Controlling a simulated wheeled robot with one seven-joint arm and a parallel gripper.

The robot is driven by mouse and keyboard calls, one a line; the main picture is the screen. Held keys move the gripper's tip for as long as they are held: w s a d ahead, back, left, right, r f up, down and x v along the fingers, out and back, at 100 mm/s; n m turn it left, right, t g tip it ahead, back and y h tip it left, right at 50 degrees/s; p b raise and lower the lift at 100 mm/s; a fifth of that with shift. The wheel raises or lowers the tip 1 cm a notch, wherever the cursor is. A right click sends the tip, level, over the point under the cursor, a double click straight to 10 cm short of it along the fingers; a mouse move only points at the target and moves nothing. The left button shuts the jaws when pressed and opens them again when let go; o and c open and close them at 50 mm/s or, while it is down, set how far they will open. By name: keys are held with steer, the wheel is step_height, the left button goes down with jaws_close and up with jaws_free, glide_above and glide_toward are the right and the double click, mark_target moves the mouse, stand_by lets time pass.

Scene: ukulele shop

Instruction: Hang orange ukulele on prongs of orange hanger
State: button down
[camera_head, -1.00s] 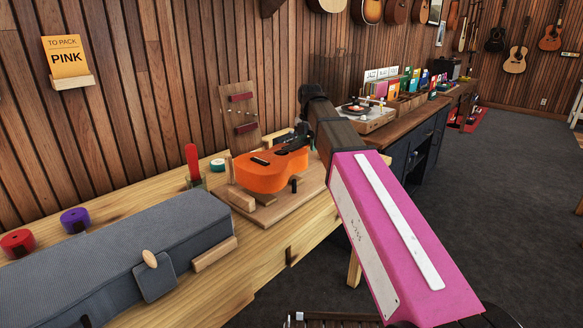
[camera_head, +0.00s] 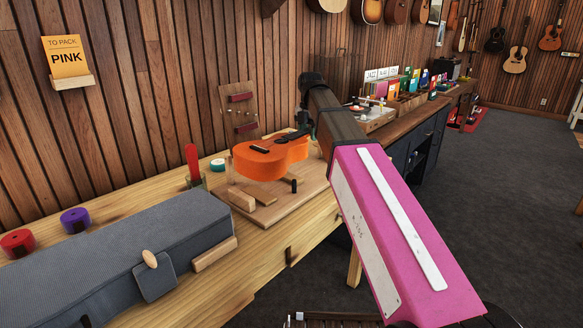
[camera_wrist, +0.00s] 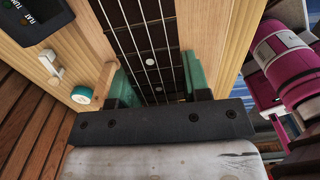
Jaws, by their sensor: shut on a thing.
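The orange ukulele (camera_head: 270,158) is held raised above its wooden cradle board (camera_head: 262,210) on the workbench, body toward the left and roughly level. My gripper (camera_wrist: 155,85) is shut on its neck; the wrist view shows the dark fretboard (camera_wrist: 140,35) and strings between the green fingers. In the head view my arm covers the gripper and most of the neck. I cannot make out an orange hanger in these frames.
A grey case (camera_head: 115,260) fills the near left of the bench (camera_head: 262,262). A red-handled tool (camera_head: 192,162) and a tape roll (camera_head: 217,165) stand behind the cradle. A "PINK" sign (camera_head: 66,58) hangs on the wall. Floor (camera_head: 500,210) at right is open.

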steer(key=shift+r, duration=0.15)
steer(key=shift+r, duration=2.35)
